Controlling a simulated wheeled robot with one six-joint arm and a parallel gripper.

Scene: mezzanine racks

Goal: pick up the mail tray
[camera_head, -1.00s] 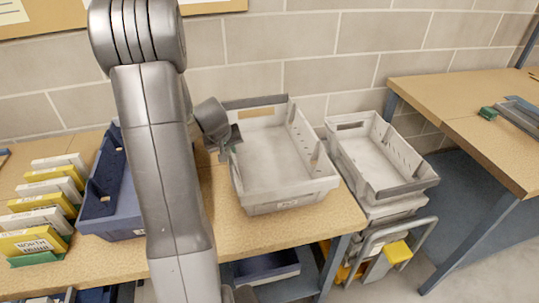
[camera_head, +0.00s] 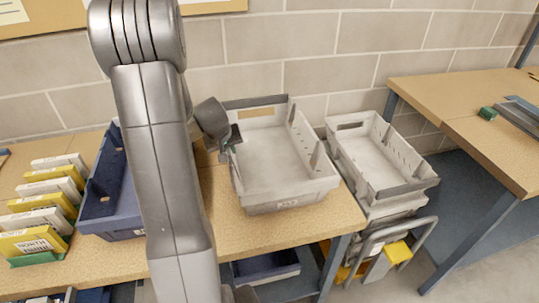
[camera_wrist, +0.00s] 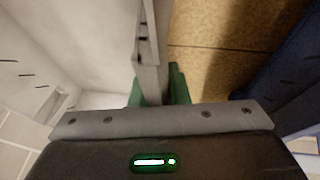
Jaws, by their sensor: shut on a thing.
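The mail tray (camera_head: 272,158) is a light grey, open, empty-looking tub on the wooden table in the head view. Its pale inside (camera_wrist: 85,45) fills the left of the wrist view. My gripper (camera_head: 230,146) is at the tray's left wall. In the wrist view my gripper (camera_wrist: 158,90) has green fingertips on either side of the grey tray wall, shut on it. In the head view my arm hides part of the table, and the fingertips are mostly hidden. I cannot tell whether the tray is clear of the table.
A blue tray (camera_head: 118,220) stands left of my arm, beside a row of yellow and white boxes (camera_head: 45,205). Another grey tray (camera_head: 378,160) sits on a stack to the right. A second table (camera_head: 460,110) is at far right. A block wall is close behind.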

